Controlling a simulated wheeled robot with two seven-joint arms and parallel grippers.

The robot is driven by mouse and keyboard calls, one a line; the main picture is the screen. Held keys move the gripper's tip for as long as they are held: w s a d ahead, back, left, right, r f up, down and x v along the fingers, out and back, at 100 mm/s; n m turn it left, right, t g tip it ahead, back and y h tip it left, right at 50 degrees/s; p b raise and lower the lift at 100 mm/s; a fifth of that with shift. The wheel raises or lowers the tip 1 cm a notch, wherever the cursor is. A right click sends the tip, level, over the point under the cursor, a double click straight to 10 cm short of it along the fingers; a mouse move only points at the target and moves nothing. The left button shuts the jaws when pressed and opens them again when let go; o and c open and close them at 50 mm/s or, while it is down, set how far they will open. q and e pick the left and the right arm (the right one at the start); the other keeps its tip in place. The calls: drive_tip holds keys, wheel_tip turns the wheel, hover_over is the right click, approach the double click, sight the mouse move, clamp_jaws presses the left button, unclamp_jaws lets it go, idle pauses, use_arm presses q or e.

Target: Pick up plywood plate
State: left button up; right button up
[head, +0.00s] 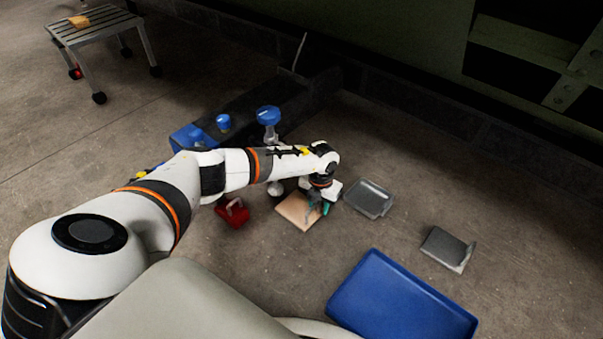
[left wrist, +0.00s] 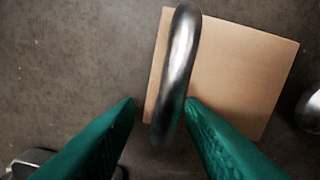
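The plywood plate (head: 296,212) is a flat, light tan square on the concrete floor. My left gripper (head: 321,205) is over its right edge in the head view, with teal fingers pointing down. In the left wrist view the plate (left wrist: 240,80) lies right of centre. A curved shiny metal bar (left wrist: 177,70), like a handle, stands up at the plate's near edge. The left gripper (left wrist: 160,102) is open, its fingers on either side of the bar's lower end. Whether the fingers touch the bar cannot be told. My right gripper is not in view.
A grey tray (head: 369,198) and a grey metal plate (head: 446,249) lie to the right. A blue tray (head: 400,304) is in front. A red object (head: 232,212) sits left of the plywood. A dark bench with blue parts (head: 223,122) stands behind; a slatted stool (head: 95,26) is far left.

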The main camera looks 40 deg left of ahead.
use_arm(q)
drive_tip(key=shift+r, duration=0.1)
drive_tip(key=shift+c, duration=0.3)
clamp_jaws()
drive_tip(key=shift+r, duration=0.15)
